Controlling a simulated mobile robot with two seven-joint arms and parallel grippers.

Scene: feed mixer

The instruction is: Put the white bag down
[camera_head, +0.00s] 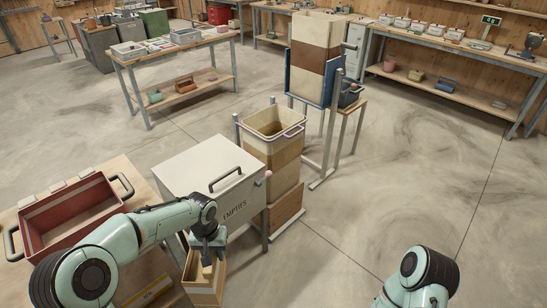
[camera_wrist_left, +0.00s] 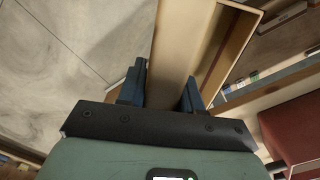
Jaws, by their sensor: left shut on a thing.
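My left gripper (camera_head: 207,256) points down at the front of the white EMPTIES box, over a narrow open tan bin (camera_head: 205,291). My right gripper is out of view.
The lidded EMPTIES box (camera_head: 205,170) stands right behind the gripper. A tall open bin (camera_head: 275,122) is beside it, and a red crate (camera_head: 70,215) sits on the bench at left. Open concrete floor (camera_head: 400,180) lies to the right.

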